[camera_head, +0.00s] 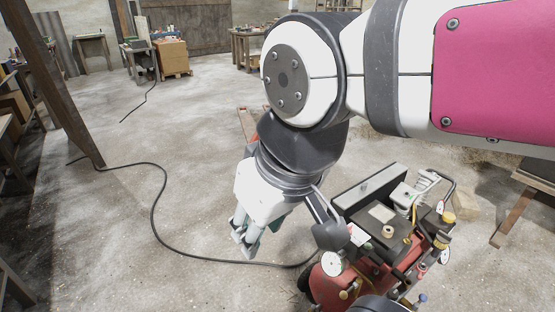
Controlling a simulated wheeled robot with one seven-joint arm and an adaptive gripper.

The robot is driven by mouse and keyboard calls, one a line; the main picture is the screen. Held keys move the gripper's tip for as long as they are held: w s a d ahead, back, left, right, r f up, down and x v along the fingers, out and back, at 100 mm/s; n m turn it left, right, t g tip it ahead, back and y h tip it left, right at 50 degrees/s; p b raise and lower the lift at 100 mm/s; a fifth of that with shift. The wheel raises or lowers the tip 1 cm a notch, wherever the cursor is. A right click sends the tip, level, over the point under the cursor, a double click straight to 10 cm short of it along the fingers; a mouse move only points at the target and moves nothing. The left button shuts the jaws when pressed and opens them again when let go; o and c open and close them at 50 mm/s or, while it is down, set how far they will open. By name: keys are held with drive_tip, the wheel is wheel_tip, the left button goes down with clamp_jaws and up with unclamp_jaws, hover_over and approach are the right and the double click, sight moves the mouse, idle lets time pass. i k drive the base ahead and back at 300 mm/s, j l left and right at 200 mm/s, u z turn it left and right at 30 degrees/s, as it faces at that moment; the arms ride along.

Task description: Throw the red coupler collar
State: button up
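A red air compressor (323,287) with a dark top, round white gauges and several small fittings stands on the floor at the lower right. I cannot make out the red coupler collar among its fittings; my arm and the compressor's own parts may hide it. My gripper (243,238) hangs pointing down, left of the compressor and apart from it. Its pale grey fingers are close together, seen at an angle. I see nothing held between them, but the gap is too small to judge.
A black hose (157,205) curves across the concrete floor to the compressor. A dark timber post (62,95) leans at the left. Workbenches and a cardboard box (171,55) stand at the back. A wooden trestle (520,208) is at the right.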

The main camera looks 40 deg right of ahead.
sight(419, 276)
drive_tip(key=z, duration=1.95)
drive_tip(key=j+z, duration=0.25)
drive_tip(key=j, duration=0.25)
drive_tip(key=k+j+z, duration=0.25)
drive_tip(key=j, duration=0.2)
drive_tip(key=j+z, duration=0.25)
drive_tip(key=j, duration=0.25)
drive_tip(key=k+j, duration=0.1)
drive_tip(key=j, duration=0.2)
drive_tip(key=k+j, duration=0.1)
drive_tip(key=j, duration=0.2)
drive_tip(key=k+j, duration=0.1)
drive_tip(key=j, duration=0.2)
drive_tip(key=i+l+u, duration=0.1)
drive_tip(key=l+u, duration=0.3)
drive_tip(key=l, duration=0.15)
drive_tip(key=l+u, duration=0.4)
drive_tip(key=l, duration=0.15)
drive_tip(key=l+u, duration=0.15)
drive_tip(key=l, duration=1.05)
drive_tip(key=k+l+u, duration=0.1)
drive_tip(key=l, duration=1.1)
drive_tip(key=k, duration=0.6)
drive_tip(key=i+j+z, duration=0.15)
drive_tip(key=j, duration=0.2)
drive_tip(key=i+j+z, duration=0.15)
drive_tip(key=j, duration=0.2)
drive_tip(key=i, duration=0.05)
